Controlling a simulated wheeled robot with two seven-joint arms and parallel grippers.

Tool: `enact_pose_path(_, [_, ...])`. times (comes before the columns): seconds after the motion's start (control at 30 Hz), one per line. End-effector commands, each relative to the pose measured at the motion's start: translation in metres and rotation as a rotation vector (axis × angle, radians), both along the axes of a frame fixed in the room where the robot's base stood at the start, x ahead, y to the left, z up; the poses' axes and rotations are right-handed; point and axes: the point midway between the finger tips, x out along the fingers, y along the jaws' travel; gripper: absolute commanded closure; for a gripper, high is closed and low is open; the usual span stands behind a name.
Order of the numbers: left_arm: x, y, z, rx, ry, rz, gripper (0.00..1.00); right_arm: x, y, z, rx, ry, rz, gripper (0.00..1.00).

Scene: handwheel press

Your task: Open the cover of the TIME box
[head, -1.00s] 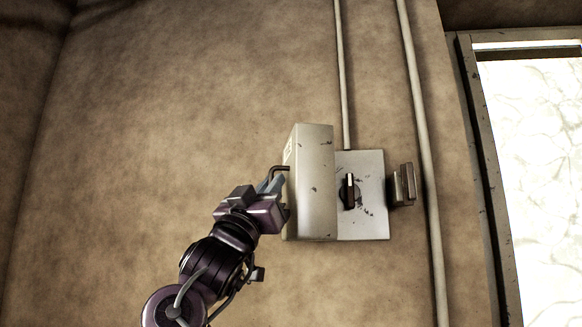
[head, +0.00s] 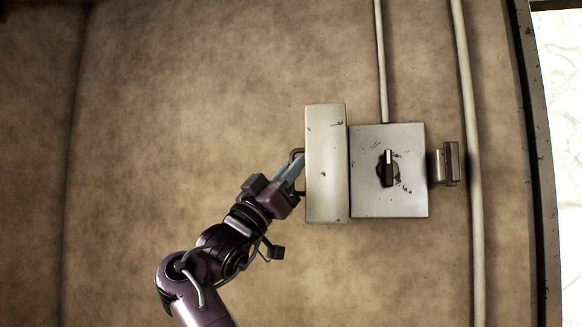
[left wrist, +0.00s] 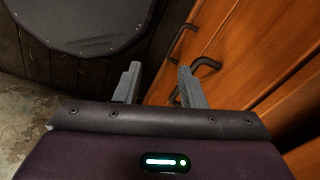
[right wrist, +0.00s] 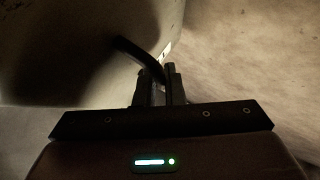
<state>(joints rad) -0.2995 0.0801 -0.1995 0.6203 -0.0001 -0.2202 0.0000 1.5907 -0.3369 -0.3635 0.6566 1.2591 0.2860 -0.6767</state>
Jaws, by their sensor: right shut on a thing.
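The pale, scuffed metal box (head: 410,200) is on the wall, with a dark rotary switch (head: 388,168) on its face. Its cover (head: 326,170) stands swung out to the left, leaving the face and switch exposed. No TIME lettering is readable. My right gripper (head: 292,174) is at the cover's left edge, shut on the dark cover handle (head: 297,153). The handle (right wrist: 136,50) also runs into the closed jaws in the right wrist view. My left gripper (left wrist: 157,85) is open and empty in the left wrist view, its fingers apart.
A small bracket-like fitting (head: 448,163) sits right of the box. Two vertical pipes (head: 381,60) (head: 466,90) run along the wall. A bright framed opening is at the far right. Wooden drawers (left wrist: 240,60) with dark handles are near my left gripper.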

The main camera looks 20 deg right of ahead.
Motion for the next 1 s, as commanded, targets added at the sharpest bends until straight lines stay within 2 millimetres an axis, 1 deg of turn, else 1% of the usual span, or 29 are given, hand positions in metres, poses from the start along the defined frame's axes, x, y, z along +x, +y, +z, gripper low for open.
enact_pose_path(0.2, [0.0,0.0,0.0,0.0,0.0,0.0,0.64,0.0,-0.001,0.001,0.0,0.0,-0.003,1.0])
enact_pose_path(0.23, [0.0,0.0,0.0,0.0,0.0,0.0,0.64,0.0,-0.001,0.001,0.0,0.0,-0.003,0.9])
enact_pose_path(0.3, [0.0,0.0,0.0,0.0,0.001,0.0,0.64,0.0,-0.001,0.001,0.0,-0.001,-0.002,0.82])
enact_pose_path(0.57, [-0.001,0.0,-0.001,-0.001,0.001,-0.001,0.64,-0.001,0.0,-0.001,0.0,-0.001,-0.001,0.82])
enact_pose_path(0.67, [-0.001,0.0,-0.008,-0.001,0.001,-0.001,0.64,-0.002,0.005,-0.008,0.0,-0.001,0.001,0.82])
enact_pose_path(0.93, [-0.001,-0.001,-0.039,-0.001,0.001,-0.001,0.64,-0.015,0.035,-0.044,0.001,0.0,0.002,0.82])
enact_pose_path(1.0, [-0.001,-0.001,-0.036,-0.001,0.001,-0.001,0.64,-0.018,0.04,-0.045,-0.004,0.001,-0.002,0.82])
